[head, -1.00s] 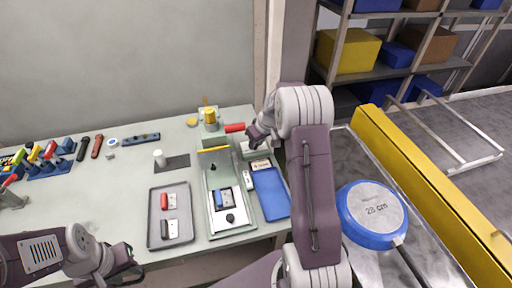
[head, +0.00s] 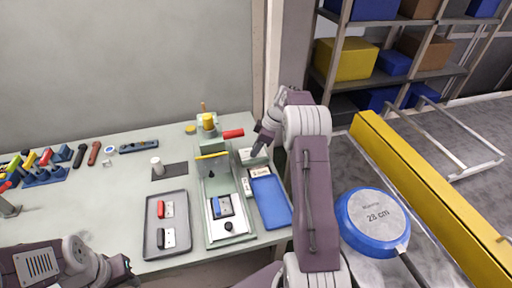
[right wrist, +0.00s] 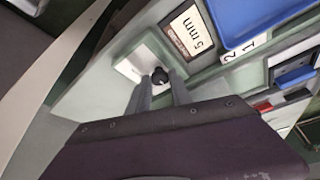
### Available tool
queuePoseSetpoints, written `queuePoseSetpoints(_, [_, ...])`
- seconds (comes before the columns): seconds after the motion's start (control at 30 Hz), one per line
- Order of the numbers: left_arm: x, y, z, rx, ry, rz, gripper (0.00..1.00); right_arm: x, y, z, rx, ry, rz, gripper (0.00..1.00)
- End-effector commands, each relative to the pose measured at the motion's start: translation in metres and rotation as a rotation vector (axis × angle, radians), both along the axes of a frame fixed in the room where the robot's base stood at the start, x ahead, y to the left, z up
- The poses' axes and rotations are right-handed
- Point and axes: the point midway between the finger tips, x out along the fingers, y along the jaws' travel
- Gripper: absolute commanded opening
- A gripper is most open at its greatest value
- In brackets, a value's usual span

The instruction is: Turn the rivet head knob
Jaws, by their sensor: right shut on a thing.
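The rivet head knob is a small black knob (right wrist: 160,75) on a white plate (right wrist: 140,62), beside a display reading "5 mm" (right wrist: 194,33) in the right wrist view. My right gripper (right wrist: 160,84) is closed around the knob, one finger on each side. In the head view my right gripper (head: 256,151) reaches down to the white plate at the back right of the bench, and its wrist and fingers hide the knob. My left gripper (head: 122,268) is low at the front left, away from the knob; its jaws are too small and dark to read.
A red lever (head: 233,134) stands close to my right gripper's left. A blue tray (head: 271,198) lies in front of it. The green riveting machine (head: 229,238) is to the left. A blue pan (head: 372,222) marked "28 cm" lies on the conveyor at the right.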

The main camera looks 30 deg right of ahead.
Motion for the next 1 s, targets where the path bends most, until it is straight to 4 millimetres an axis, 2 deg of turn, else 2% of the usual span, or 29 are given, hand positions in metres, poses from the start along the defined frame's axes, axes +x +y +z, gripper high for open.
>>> queuePoseSetpoints(0.7, [0.0000,0.0000,0.0050,0.000,0.000,0.000,0.36,0.0010,-0.0012,0.0007,-0.003,-0.003,0.070,0.00])
queuePoseSetpoints(0.73, [0.0000,0.0000,0.0050,0.000,0.000,0.000,0.36,0.0010,-0.0012,0.0007,-0.003,-0.003,0.070,0.31])
queuePoseSetpoints(0.8, [0.0000,0.0000,0.0050,0.000,0.000,0.000,0.36,0.0010,-0.0012,0.0006,-0.003,-0.003,0.070,0.47])
queuePoseSetpoints(1.0, [0.0000,0.0000,0.0049,0.000,0.000,0.000,0.36,0.0009,-0.0008,0.0003,-0.001,-0.001,0.070,0.47])
